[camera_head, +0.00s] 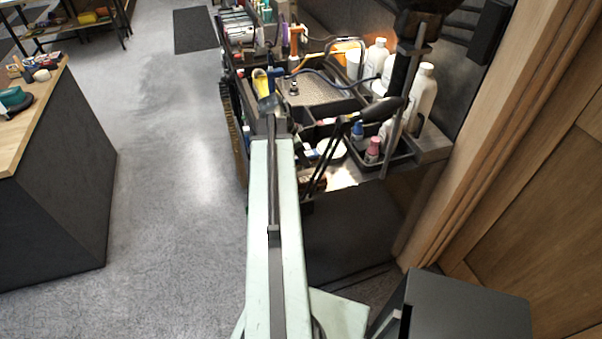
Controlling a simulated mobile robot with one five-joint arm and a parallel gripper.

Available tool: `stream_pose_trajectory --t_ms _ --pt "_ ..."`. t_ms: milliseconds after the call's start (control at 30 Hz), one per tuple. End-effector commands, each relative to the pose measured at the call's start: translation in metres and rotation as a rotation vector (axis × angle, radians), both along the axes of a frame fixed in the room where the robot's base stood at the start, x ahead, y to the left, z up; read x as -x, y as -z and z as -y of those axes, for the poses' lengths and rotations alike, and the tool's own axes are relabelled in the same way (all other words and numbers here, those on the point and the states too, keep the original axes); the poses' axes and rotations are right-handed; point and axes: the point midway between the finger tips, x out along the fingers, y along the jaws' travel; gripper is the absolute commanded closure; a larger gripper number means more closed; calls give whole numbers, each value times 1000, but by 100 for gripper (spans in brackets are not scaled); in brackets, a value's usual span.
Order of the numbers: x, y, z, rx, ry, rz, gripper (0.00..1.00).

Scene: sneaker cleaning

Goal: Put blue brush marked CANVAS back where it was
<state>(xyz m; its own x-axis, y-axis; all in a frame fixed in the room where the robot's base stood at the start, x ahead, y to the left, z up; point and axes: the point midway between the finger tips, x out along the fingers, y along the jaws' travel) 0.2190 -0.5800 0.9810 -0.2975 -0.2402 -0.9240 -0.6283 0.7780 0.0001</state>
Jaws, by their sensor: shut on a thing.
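My pale green arm reaches up the middle of the head view to the edge of a crowded bench. My gripper (268,108) is small and far off at the arm's tip. It is shut on a small blue-grey thing (267,102), which fits the blue brush. Its mark is too small to read, and the jaws are hard to make out. It is held in front of a black tray (325,110). I cannot tell whether the brush touches the bench or the tray.
White bottles (424,92) stand at the bench's right. A pink-capped bottle (373,148) and a blue-capped bottle (357,130) stand nearer. A yellow item (260,82) lies close beyond my gripper. A wood-topped counter (40,98) is at left, with clear floor (180,180) between.

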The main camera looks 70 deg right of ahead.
Motion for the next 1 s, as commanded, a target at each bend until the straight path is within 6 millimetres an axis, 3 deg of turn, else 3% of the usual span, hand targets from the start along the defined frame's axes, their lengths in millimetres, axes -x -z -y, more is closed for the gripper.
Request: stream_pose_trajectory --t_ms 67,300,667,700,733,767,1000 --pt "0 3 0 0 0 0 100" --pt "-1 40 0 0 -1 0 100" --pt "-1 39 -1 0 -2 0 100" --pt "-1 38 -1 0 -2 0 49" --pt "-1 38 -1 0 -2 0 40" --pt "-1 38 -1 0 -2 0 35" --pt "-2 38 -1 0 -3 0 35"
